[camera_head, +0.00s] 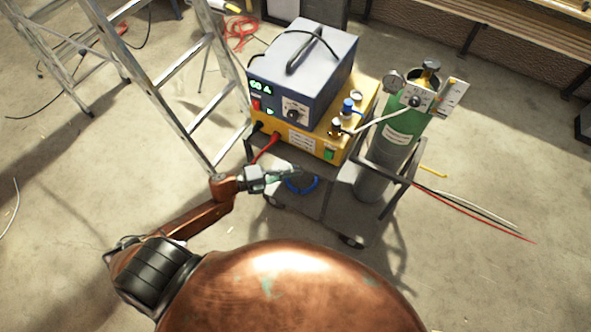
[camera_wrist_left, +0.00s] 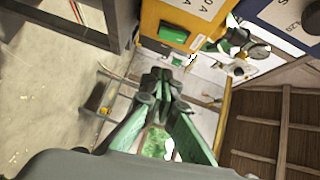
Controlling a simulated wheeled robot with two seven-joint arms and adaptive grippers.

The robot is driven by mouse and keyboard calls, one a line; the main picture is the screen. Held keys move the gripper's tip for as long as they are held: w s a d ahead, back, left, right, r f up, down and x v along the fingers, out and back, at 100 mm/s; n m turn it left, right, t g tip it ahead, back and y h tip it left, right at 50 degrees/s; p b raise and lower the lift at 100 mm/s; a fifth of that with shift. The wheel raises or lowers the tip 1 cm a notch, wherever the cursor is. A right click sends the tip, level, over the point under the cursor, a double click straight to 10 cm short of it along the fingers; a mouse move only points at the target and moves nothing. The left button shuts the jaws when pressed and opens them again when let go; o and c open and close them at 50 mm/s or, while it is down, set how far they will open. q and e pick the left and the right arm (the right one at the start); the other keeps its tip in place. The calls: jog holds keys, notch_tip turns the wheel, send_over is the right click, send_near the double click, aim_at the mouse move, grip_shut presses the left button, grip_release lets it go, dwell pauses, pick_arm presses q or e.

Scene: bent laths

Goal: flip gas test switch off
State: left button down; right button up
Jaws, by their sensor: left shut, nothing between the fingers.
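A green rocker switch (camera_head: 329,154) sits low on the right of the yellow unit's (camera_head: 290,139) front. It also shows in the left wrist view (camera_wrist_left: 173,33), above the fingertips. Its label is too small to read, and I cannot tell which way it is tipped. My left gripper (camera_head: 298,174) is shut and empty, in front of and below the yellow unit, to the lower left of the switch. In the left wrist view its green-padded fingers (camera_wrist_left: 158,82) meet, apart from the switch. My right gripper is not in view.
A blue-grey welder (camera_head: 304,70) with a lit display stands on the yellow unit, on a cart (camera_head: 324,187). A green gas cylinder (camera_head: 401,130) with gauges stands to the right. A red cable (camera_head: 264,148) hangs at the front. A ladder (camera_head: 180,95) stands left.

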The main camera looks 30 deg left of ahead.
aim_at(329, 159)
pick_arm(q)
jog(key=x, duration=0.3)
jog(key=w+x, duration=0.1)
jog(key=x, duration=0.2)
jog(key=a+x, duration=0.1)
jog(key=x, duration=0.2)
jog(key=shift+w+a+b, duration=0.15)
jog(key=shift+b, duration=0.2)
jog(key=shift+w+f, duration=0.15)
jog(key=shift+w, duration=0.45)
